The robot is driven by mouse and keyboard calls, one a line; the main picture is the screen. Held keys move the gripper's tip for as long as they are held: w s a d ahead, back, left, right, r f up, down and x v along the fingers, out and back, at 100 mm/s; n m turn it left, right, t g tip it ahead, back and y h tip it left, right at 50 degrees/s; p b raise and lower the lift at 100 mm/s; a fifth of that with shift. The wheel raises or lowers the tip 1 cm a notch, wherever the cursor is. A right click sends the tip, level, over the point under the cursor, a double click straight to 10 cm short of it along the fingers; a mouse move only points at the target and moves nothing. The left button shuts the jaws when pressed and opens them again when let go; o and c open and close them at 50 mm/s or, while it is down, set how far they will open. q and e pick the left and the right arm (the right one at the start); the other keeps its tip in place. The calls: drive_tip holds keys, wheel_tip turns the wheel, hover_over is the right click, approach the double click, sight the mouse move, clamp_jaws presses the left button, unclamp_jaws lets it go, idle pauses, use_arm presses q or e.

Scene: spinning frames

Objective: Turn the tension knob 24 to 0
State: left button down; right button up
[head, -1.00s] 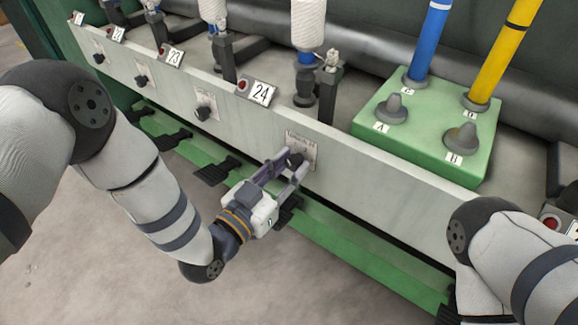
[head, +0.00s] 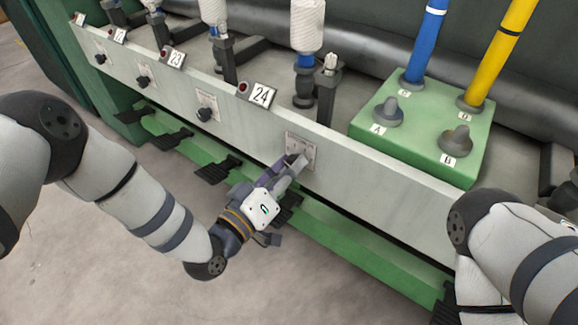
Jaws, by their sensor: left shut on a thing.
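The tension knob 24 belongs to the dial plate (head: 302,149) on the pale front rail, below and right of the sign 24 (head: 262,95). My left gripper (head: 295,163) reaches up to this plate from below, and its fingers are shut on the knob. The fingers hide the knob, so its pointer and the reading cannot be made out. The gripper is rolled, with the white face of its body turned up. My right arm shows at the right edge, but its gripper is out of view.
Similar dark knobs (head: 205,114) sit along the rail to the left. A green block (head: 362,133) with grey cones and blue and yellow tubes stands on the machine at right. Black pedals (head: 215,169) stick out below the rail. The floor at lower left is clear.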

use_arm(q)
drive_tip(key=shift+n, duration=0.6)
drive_tip(key=c, duration=1.3)
unclamp_jaws()
drive_tip(key=v, duration=1.2)
